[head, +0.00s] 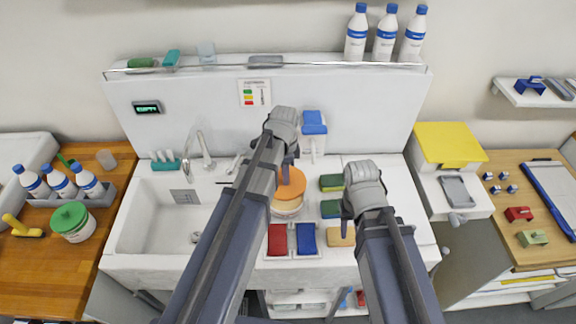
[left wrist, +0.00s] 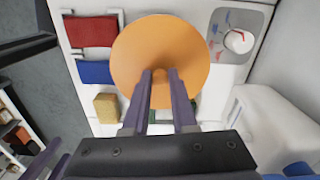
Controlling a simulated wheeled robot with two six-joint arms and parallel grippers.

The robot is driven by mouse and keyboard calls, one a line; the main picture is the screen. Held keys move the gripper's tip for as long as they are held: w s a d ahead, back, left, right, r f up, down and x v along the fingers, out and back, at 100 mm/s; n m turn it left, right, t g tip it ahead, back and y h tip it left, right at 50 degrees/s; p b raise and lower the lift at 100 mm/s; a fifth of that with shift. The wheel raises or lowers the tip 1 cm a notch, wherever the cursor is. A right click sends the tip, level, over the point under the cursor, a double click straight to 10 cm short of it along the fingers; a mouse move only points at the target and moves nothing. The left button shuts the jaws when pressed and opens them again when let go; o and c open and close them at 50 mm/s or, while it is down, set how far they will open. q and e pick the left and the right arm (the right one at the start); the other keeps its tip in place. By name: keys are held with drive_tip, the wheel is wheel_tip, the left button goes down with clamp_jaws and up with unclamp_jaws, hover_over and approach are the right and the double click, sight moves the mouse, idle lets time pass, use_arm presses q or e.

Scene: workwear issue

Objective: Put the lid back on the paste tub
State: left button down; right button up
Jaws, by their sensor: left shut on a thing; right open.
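The round orange lid (head: 292,188) is directly over a pale, round paste tub (head: 287,211) on the white counter right of the sink. My left gripper (head: 286,174) points down from above and is shut on the lid's small knob. In the left wrist view the orange lid (left wrist: 160,45) fills the upper middle, with the finger ends (left wrist: 161,76) at its knob; it hides the tub there. I cannot tell whether the lid touches the tub rim. My right gripper (head: 347,210) is open and empty over the counter, right of the tub.
A red cloth (head: 278,240) and a blue cloth (head: 306,238) lie in front of the tub. A blue-topped dispenser (head: 314,125) is behind. A green-lidded tub (head: 73,222) stands far left.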

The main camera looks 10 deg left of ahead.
sight(285, 187)
use_arm(q)
drive_tip(key=shift+s+f, duration=0.1)
drive_tip(key=shift+f+b, duration=0.8)
drive_tip(key=shift+b, duration=0.15)
wheel_tip(285, 187, down, 4)
drive_tip(key=b, duration=0.4)
drive_tip(key=shift+f+b, duration=0.25)
drive_tip(key=shift+b, duration=0.05)
drive_tip(key=shift+f, duration=0.15)
idle(1.0)
drive_tip(key=shift+c, duration=0.8)
unclamp_jaws()
